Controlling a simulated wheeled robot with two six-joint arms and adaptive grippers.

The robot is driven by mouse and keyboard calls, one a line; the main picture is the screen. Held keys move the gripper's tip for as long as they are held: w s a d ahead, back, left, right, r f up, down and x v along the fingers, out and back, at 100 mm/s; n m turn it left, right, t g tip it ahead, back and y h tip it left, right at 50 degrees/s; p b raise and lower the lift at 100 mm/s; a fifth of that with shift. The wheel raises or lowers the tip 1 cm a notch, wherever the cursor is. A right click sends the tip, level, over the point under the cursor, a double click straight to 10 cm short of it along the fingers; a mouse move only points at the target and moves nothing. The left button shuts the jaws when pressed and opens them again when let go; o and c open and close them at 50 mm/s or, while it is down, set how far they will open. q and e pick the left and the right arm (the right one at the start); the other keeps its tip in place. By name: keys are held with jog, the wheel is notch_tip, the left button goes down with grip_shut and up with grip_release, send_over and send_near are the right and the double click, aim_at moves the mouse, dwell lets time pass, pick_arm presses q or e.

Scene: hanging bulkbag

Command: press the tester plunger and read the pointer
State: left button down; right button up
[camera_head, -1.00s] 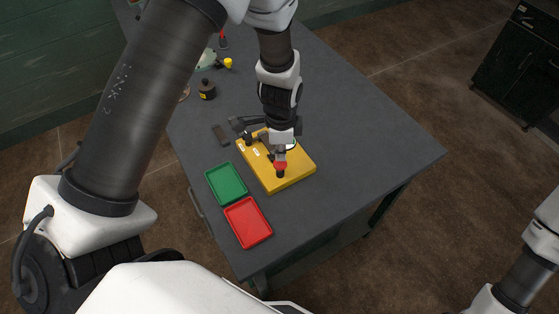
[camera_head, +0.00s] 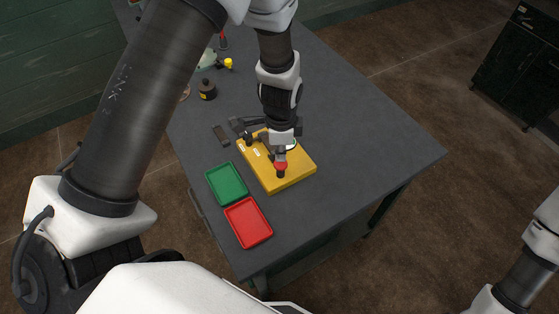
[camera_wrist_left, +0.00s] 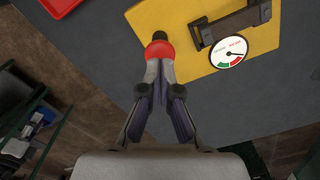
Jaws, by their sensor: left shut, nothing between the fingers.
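The yellow tester (camera_head: 295,178) lies on the grey table. Its red-capped plunger (camera_head: 281,165) stands on a black stem near the tester's front edge. The red cap also shows in the left wrist view (camera_wrist_left: 158,49). My left gripper (camera_head: 280,154) is shut and empty, its fingertips at the red cap and seemingly touching it; I cannot tell how far the plunger is down. The round white dial (camera_wrist_left: 230,51) has green and red arcs; its dark pointer seems to lean right, toward the red side, but is small. In the head view my gripper partly hides the dial. My right gripper is out of view.
A green tray (camera_head: 227,184) and a red tray (camera_head: 248,222) lie left of the tester. A dark flat block (camera_head: 221,134) and a black weight-like object (camera_head: 207,91) lie farther back. The table's right side is clear.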

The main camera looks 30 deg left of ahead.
aim_at(281, 163)
pick_arm(q)
jog(key=shift+f+b, duration=1.4)
jog(key=shift+f, duration=0.55)
jog(key=shift+r, duration=0.1)
notch_tip(281, 163, up, 9)
jog(key=p, duration=0.7)
